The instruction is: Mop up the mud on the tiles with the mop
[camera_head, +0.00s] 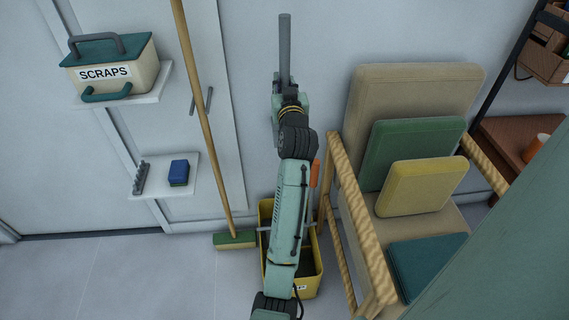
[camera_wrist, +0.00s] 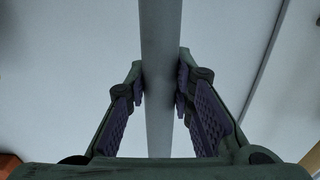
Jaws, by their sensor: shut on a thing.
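A grey pole (camera_head: 285,45), which looks like the mop's handle, stands upright near the wall in the head view. It also crosses the middle of the wrist view (camera_wrist: 162,40). My gripper (camera_wrist: 160,90) is shut on this pole, with a dark pad on each side of it. In the head view my gripper (camera_head: 284,98) is at the lower part of the visible pole. The mop's head is not visible, and my arm hides what is below. No mud shows on the grey tiles (camera_head: 120,275).
A yellow bucket (camera_head: 311,283) stands on the floor behind my arm, an orange-red grip (camera_head: 315,174) above it. A broom (camera_head: 205,125) leans at left. Shelves hold a SCRAPS box (camera_head: 112,72) and a blue sponge (camera_head: 179,172). A cushioned chair (camera_head: 415,85) stands close at right.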

